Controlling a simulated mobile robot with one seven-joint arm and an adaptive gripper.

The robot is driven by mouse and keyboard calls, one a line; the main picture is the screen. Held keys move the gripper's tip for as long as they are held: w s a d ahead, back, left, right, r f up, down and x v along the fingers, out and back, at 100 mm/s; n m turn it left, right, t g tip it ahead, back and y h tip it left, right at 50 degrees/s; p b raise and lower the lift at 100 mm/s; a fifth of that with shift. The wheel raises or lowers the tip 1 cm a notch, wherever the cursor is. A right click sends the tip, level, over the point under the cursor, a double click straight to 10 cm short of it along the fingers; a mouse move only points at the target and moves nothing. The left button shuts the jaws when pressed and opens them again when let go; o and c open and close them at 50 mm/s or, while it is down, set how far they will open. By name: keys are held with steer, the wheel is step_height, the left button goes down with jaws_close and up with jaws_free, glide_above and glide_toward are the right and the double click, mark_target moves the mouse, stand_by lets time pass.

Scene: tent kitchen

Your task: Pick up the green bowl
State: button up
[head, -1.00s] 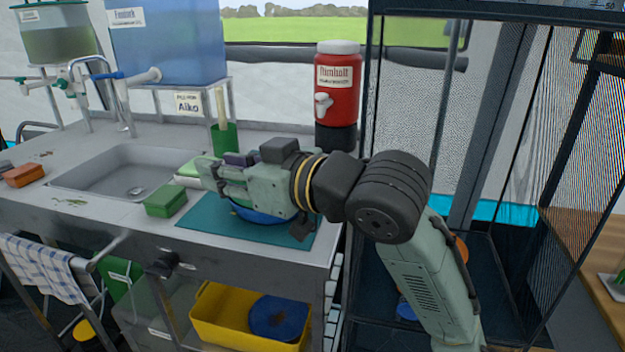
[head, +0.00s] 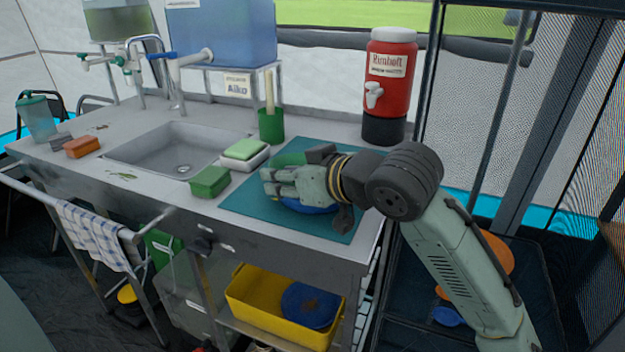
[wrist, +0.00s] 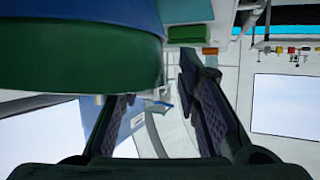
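The green bowl (head: 289,159) shows in part behind my gripper on the teal mat; my gripper and wrist hide much of it. A blue dish (head: 308,207) shows below my wrist on the same mat. In the wrist view the green bowl (wrist: 85,68) is large and close at upper left, with the blue dish (wrist: 70,12) against it. The bowl covers the tip of the left finger. My gripper (wrist: 160,110) is open, with a wide gap between its fingers. In the head view my gripper (head: 268,184) points left over the mat.
On the counter, a green sponge block (head: 210,181), a white dish with a light green sponge (head: 244,149) and a green cup (head: 271,126) stand left of the mat (head: 262,203). The sink (head: 178,148) lies further left. A red dispenser (head: 388,80) stands behind right.

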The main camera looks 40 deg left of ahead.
steer(key=shift+w+a+f, duration=0.1)
steer(key=shift+a+f, duration=0.1)
steer(key=shift+a, duration=0.3)
steer(key=shift+c, duration=0.5)
jaws_close()
